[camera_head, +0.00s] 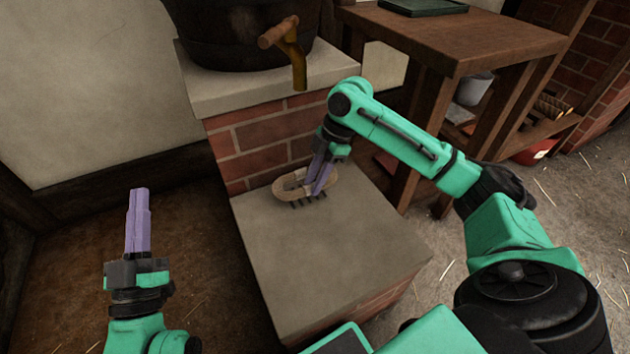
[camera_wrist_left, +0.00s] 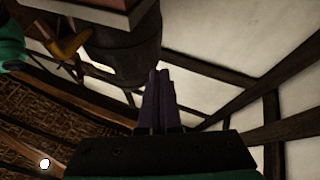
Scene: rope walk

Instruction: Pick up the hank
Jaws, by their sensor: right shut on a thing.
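The hank (camera_head: 281,188), a pale tan oval loop, is at the back of the low stone-topped block (camera_head: 335,240), near the brick wall. My right gripper (camera_head: 316,191) points down at the right part of the loop, with its lilac fingers shut on it. The fingers hide part of the hank, and I cannot tell whether it still touches the stone. My left gripper (camera_head: 139,192) is at the left over the brown floor, well away from the hank. Its fingers lie together with nothing between them; they also show dark in the left wrist view (camera_wrist_left: 158,95).
A dark barrel (camera_head: 240,35) with a brass tap (camera_head: 297,62) stands on the higher stone ledge (camera_head: 270,88) behind the hank. A wooden table (camera_head: 465,40) stands at the right. The block's front is clear.

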